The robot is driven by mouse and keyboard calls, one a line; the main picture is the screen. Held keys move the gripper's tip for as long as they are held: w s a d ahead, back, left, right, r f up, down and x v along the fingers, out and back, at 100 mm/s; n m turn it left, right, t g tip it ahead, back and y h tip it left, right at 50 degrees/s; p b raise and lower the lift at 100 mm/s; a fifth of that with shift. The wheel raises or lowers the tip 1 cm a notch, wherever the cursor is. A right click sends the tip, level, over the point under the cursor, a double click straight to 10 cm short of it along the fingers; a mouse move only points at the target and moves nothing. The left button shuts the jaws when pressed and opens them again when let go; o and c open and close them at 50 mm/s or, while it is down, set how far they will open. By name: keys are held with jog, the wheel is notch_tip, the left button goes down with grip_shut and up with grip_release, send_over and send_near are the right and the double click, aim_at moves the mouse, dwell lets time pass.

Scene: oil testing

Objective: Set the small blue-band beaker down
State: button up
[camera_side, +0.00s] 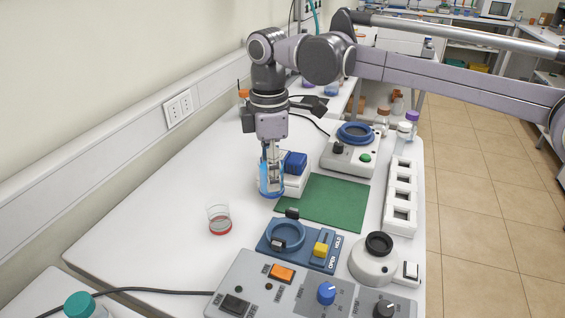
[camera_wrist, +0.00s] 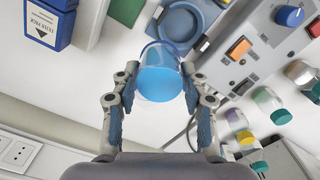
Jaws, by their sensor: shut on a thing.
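The small blue-band beaker (camera_side: 271,187) is a clear vessel with blue in it, held between the fingers of my gripper (camera_side: 270,158). It is just left of the green mat (camera_side: 327,201). I cannot tell whether its base touches the white table. In the wrist view the beaker (camera_wrist: 159,78) shows its blue contents, with one finger of my gripper (camera_wrist: 160,92) on each side. The fingers are shut on its walls.
A white box with a blue pack (camera_side: 295,164) stands close at the beaker's right. A red-band beaker (camera_side: 219,221) stands to the front left. A blue ring fixture (camera_side: 287,236) and a control panel (camera_side: 300,293) are in front. Bare table (camera_side: 165,205) lies left.

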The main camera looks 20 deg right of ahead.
jog(key=s+d+m, duration=0.2)
jog(key=d, duration=1.3)
jog(key=s+d+m, duration=0.2)
jog(key=d+m, duration=0.1)
jog(key=d, duration=1.3)
jog(key=w+a+f, duration=0.1)
jog(key=a+f, duration=0.1)
jog(key=a, duration=0.1)
jog(key=w+a+f, duration=0.1)
jog(key=a+f, duration=0.1)
jog(key=a, duration=0.2)
jog(key=w+a+f, duration=0.1)
jog(key=a+f, duration=0.2)
jog(key=shift+w+a, duration=0.25)
jog(key=shift+w, duration=0.05)
jog(key=shift+f, duration=2)
jog(key=shift+f, duration=0.1)
jog(key=o, duration=1.2)
